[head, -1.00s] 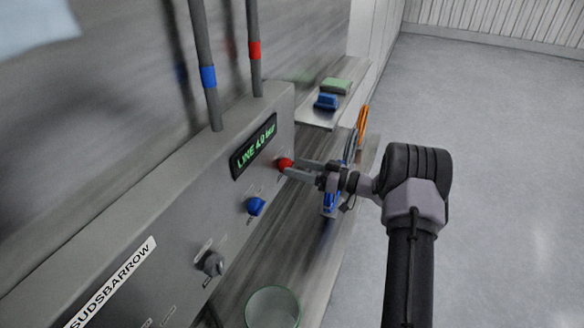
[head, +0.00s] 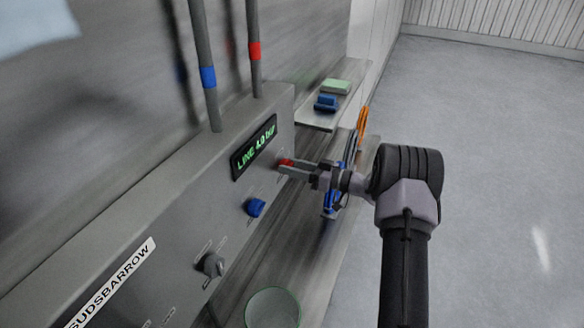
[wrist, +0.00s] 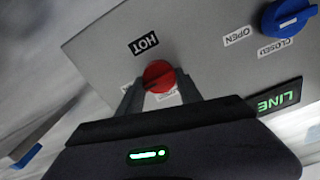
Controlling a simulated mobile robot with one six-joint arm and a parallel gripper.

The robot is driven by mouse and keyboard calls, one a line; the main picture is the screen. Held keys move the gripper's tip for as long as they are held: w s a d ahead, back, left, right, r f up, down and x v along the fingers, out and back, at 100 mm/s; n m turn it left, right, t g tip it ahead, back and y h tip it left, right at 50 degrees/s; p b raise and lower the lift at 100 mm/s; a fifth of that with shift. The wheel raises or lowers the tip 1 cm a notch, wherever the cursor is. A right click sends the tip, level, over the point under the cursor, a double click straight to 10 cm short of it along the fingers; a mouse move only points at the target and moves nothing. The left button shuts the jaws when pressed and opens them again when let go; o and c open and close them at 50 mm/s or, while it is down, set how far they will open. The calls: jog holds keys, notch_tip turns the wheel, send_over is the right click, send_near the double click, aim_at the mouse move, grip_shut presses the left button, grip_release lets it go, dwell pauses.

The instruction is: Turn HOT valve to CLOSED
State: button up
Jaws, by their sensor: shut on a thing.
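The red HOT valve knob (head: 286,163) is on the front of the grey machine panel, right of the display. In the wrist view the red knob (wrist: 159,76) shows below the HOT label (wrist: 145,43), with a dark slot across it. My gripper (head: 283,168) is shut on the knob, one finger on each side; in the wrist view its fingers (wrist: 160,92) reach the knob's lower part. The small labels beside the red knob are mostly hidden by the fingers, so its setting cannot be read.
The display (head: 254,148) reads LINE 4.0 bar. A glass (head: 272,308) stands below. A shelf (head: 316,116) with green and blue blocks is behind; open floor lies right.

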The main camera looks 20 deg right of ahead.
jog(key=shift+s+a+f+n+b, duration=0.1)
jog(key=shift+n+b, duration=3.25)
jog(key=shift+n, duration=1.05)
jog(key=shift+s+a+f+n+b, duration=0.1)
jog(key=shift+n+b, duration=3.25)
jog(key=shift+n, duration=1.05)
jog(key=o, duration=1.4)
jog(key=shift+c, duration=0.2)
jog(key=p+v, duration=0.3)
jog(key=v, duration=1.4)
jog(key=shift+s+p, duration=0.2)
jog(key=shift+p, duration=0.15)
jog(key=shift+d+r, duration=0.15)
